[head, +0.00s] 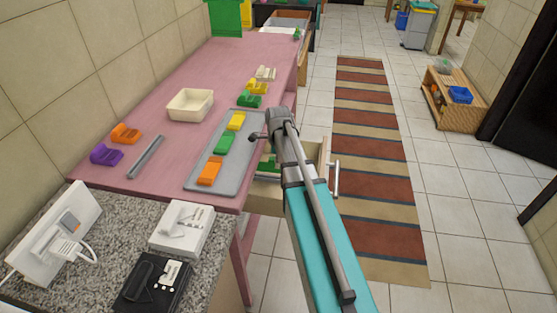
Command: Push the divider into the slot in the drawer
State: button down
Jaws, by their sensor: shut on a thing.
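The open drawer (311,180) sticks out from the right side of the pink table, with a bar handle (336,180) on its front. A green piece (268,163) shows inside it. My arm comes from the bottom and crosses over the drawer, with its wrist above the drawer's back part. My gripper's fingers are hidden behind the arm, so what they hold does not show. I cannot make out the divider or the slot.
A grey tray (197,181) with orange, green and yellow blocks lies beside the drawer on the pink table (110,177). A cream bin (190,104), a grey bar (146,157) and loose blocks lie around it. The striped rug (375,150) on the right is clear.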

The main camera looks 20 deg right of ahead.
dwell(0.4)
jog(key=shift+f+b, duration=0.7)
jog(key=shift+f+b, duration=0.4)
jog(key=shift+b, duration=0.05)
dwell(1.9)
jog(key=shift+r+p, duration=0.3)
jog(key=shift+f+b, duration=0.35)
dwell(1.5)
jog(key=shift+r+p, duration=0.35)
jog(key=shift+f+b, duration=0.5)
dwell(1.2)
jog(key=shift+r, duration=0.2)
